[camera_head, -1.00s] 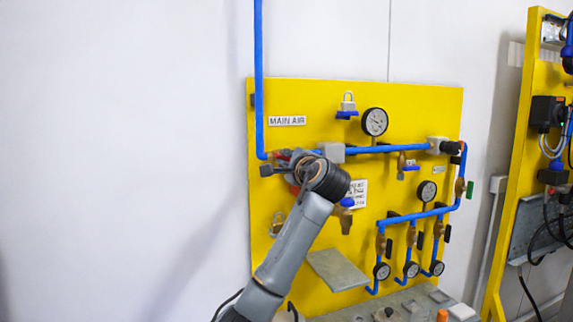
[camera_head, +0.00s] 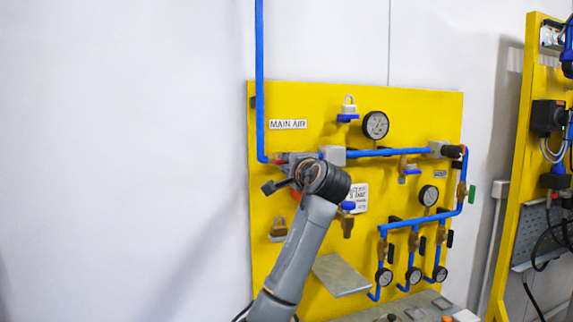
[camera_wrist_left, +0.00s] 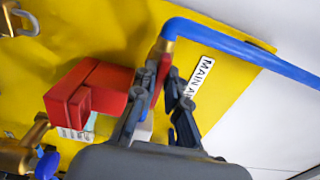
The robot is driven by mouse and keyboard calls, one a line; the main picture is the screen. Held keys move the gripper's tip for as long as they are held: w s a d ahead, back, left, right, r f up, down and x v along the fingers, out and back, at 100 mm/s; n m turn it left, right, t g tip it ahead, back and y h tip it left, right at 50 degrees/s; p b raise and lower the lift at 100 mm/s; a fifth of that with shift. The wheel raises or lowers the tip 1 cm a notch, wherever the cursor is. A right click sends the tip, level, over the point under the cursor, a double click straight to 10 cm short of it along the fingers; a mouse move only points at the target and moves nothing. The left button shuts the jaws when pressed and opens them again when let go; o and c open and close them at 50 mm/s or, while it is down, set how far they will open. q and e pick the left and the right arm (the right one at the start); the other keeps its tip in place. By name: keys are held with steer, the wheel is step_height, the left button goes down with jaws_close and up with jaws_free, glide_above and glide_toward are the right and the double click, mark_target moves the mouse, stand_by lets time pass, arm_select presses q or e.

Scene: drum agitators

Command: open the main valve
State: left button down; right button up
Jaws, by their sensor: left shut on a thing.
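The main valve is on the blue pipe (camera_head: 261,110) beside the "MAIN AIR" label (camera_head: 288,124) on the yellow panel. My left gripper (camera_head: 285,162) reaches it from the front, and my wrist hides most of the valve in the head view. In the left wrist view, my left gripper's fingers (camera_wrist_left: 158,95) are shut on a narrow red valve handle (camera_wrist_left: 162,72), just below the pipe's brass end (camera_wrist_left: 168,42). A red block (camera_wrist_left: 88,93) sits left of the fingers. My right gripper is not in view.
A padlock (camera_head: 279,229) hangs low on the panel's left. A gauge (camera_head: 375,125) and smaller valves lie to the right. The white wall at left is clear.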

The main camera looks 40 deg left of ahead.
arm_select(q)
steer(key=shift+f, duration=0.1)
steer(key=c, duration=1.4)
jaws_free()
steer(key=v, duration=1.2)
